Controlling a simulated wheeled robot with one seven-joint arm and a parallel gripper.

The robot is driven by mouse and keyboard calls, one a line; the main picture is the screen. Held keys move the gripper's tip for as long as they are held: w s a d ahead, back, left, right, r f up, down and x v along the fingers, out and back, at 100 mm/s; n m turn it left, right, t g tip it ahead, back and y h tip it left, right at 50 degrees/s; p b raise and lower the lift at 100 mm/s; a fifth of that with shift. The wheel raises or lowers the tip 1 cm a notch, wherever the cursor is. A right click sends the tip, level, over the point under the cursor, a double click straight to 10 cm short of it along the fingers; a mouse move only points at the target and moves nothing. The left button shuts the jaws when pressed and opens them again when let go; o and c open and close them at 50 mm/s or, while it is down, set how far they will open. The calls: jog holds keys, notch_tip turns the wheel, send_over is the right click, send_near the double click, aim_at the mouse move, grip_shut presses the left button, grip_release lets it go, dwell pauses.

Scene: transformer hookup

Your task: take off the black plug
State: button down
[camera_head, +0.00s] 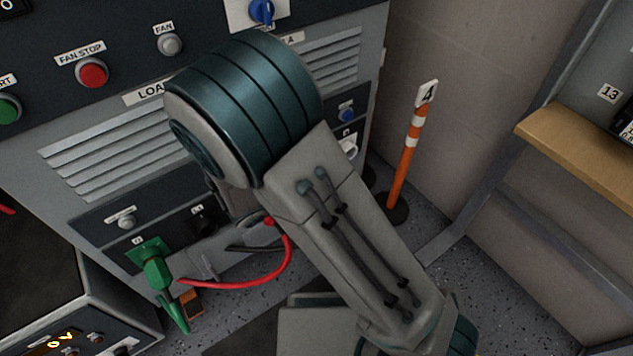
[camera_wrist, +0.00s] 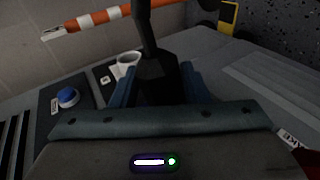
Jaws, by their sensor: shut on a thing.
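In the wrist view the black plug (camera_wrist: 157,72) stands between the two blue-grey fingers of my gripper (camera_wrist: 158,88), which is shut on it. A thick black cable (camera_wrist: 145,25) runs from the plug to the top of the picture. Whether the plug is seated in a socket cannot be told, since its front end is hidden. In the head view my arm covers the plug and most of my gripper.
A green plug (camera_head: 157,274) sits in a green socket (camera_head: 146,250) low on the cabinet. A red cable (camera_head: 255,283) loops near my arm. A white socket (camera_head: 348,149) is at the cabinet's right. An orange post (camera_head: 408,158) stands by the wall.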

jog(key=shift+s+d+f, duration=0.15)
jog(key=shift+s+f, duration=0.5)
jog(key=shift+s, duration=0.15)
jog(key=shift+s+d, duration=0.5)
jog(key=shift+s, duration=0.4)
jog(key=shift+w+d+r, duration=0.1)
jog(key=shift+w+r, duration=0.05)
jog(key=shift+r, duration=0.1)
jog(key=shift+s+d+r, duration=0.1)
jog(key=shift+s+d, duration=0.65)
jog(key=shift+s, duration=0.25)
jog(key=shift+s+d, duration=0.7)
jog(key=shift+s, duration=0.25)
